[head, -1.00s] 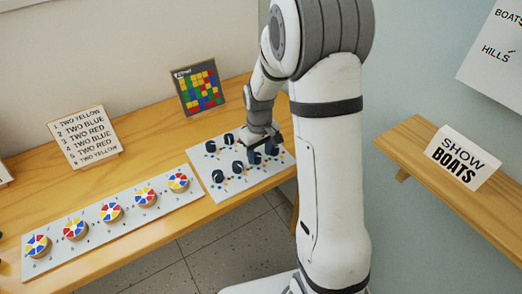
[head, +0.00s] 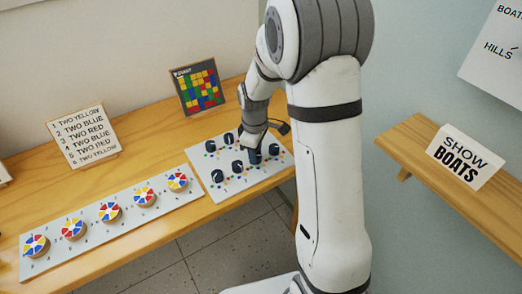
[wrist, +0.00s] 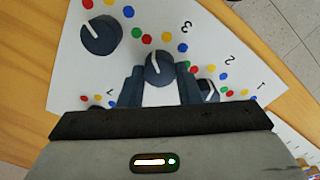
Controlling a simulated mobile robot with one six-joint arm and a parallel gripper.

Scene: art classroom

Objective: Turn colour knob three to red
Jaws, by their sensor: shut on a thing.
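A light panel (head: 196,165) carries two rows of dark round knobs with coloured dots around them. My gripper (wrist: 160,84) is shut on knob three (wrist: 158,66), with one finger on each side of it. The printed 3 (wrist: 187,28) is beside this knob. Its white mark points toward the upper edge of the wrist view, near a red dot (wrist: 165,37); I cannot tell its exact alignment. Knob two (wrist: 208,90) is partly hidden by the right finger.
Another knob (wrist: 101,35) is close to the left finger. A board with several colour discs (head: 110,220) lies to the left. A text card (head: 82,136) and a coloured grid picture (head: 198,87) stand behind. A shelf with a SHOW BOATS card (head: 464,157) is at the right.

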